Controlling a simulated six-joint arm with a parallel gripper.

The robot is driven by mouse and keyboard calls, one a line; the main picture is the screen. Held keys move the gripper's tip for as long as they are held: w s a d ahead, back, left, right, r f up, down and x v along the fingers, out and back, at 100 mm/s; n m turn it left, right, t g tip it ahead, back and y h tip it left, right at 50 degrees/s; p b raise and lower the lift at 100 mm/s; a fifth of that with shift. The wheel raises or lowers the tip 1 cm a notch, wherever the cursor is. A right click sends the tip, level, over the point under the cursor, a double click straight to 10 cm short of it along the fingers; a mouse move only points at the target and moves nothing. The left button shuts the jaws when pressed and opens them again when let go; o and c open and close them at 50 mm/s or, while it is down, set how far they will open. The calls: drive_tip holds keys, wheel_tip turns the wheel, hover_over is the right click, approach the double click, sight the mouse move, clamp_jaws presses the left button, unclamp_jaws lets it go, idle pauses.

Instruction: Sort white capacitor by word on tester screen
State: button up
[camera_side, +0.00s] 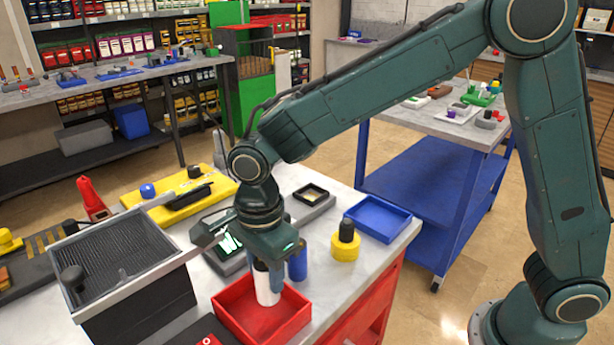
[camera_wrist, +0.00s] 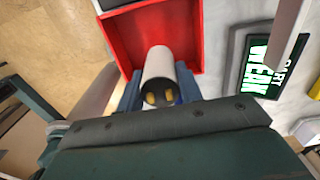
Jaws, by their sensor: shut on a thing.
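The white capacitor (camera_side: 264,286) is upright, with a black end and two brass terminals that show in the wrist view (camera_wrist: 158,66). My gripper (camera_side: 269,272) is shut on it, with a blue finger on each side in the wrist view (camera_wrist: 159,88). The capacitor's lower end is over or inside the red tray (camera_side: 292,326); I cannot tell whether it touches the floor. The tester (camera_side: 231,262) is behind my gripper. Its lit screen (camera_wrist: 262,68) shows green-white words reading "PART" and "WEAK" in the wrist view.
A blue tray (camera_side: 378,219) lies at the bench's back right. A yellow object with a black knob (camera_side: 345,247) stands between the trays. A black ribbed bin (camera_side: 130,265) is at the left. A blue cylindrical piece (camera_side: 297,264) shows beside my gripper.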

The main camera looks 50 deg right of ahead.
drive_tip(key=shift+f, duration=1.25)
drive_tip(key=o, duration=1.1)
wheel_tip(320, 180, up, 13)
drive_tip(key=shift+r, duration=0.4)
drive_tip(key=shift+d, duration=0.1)
